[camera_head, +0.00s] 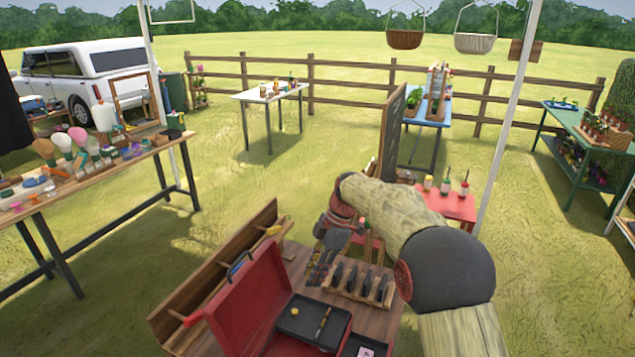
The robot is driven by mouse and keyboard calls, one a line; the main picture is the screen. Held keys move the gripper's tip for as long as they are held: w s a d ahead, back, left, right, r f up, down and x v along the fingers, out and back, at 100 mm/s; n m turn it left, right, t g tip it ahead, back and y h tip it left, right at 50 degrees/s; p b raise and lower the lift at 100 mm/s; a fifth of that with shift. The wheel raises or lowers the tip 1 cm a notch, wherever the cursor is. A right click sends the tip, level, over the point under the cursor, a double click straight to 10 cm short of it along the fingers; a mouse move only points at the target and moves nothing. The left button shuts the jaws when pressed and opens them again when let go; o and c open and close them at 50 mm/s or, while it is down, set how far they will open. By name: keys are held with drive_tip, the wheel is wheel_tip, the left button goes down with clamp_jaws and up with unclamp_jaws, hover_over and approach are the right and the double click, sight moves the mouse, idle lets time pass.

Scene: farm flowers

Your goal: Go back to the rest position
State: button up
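My arm reaches in from the lower right, bends, and ends in my gripper (317,272), which points down over the wooden workbench (385,326). The gripper is small and dark here, and I cannot tell whether its fingers are open or shut. It is just left of a wooden rack (345,294) with several dark upright pieces. I cannot tell whether it touches the rack. No held object can be made out.
An open red case (240,305) with a black tray (312,323) sits on the workbench. A tool shelf (222,274) runs along its left side. A red stand (447,204) with bottles is behind my arm. A cluttered table (150,150) stands left, with open grass between.

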drive_tip(key=s+d+f+m+h, duration=0.1)
drive_tip(key=s+d+f+m, duration=0.35)
drive_tip(key=m, duration=0.65)
drive_tip(key=s+d+r+m+t+h, duration=0.1)
drive_tip(key=s+d+r, duration=0.4)
drive_tip(key=s, duration=0.5)
drive_tip(key=s+d+r+m+t+h, duration=0.1)
drive_tip(key=s+d+r+m+t, duration=0.2)
drive_tip(key=s, duration=0.8)
drive_tip(key=s+d+r+m+t+h, duration=0.1)
drive_tip(key=s+d+r+m+t, duration=0.2)
drive_tip(key=s+d+r+m, duration=0.4)
drive_tip(key=shift+s+d+r, duration=0.4)
drive_tip(key=shift+s+d, duration=0.3)
drive_tip(key=shift+s, duration=1.5)
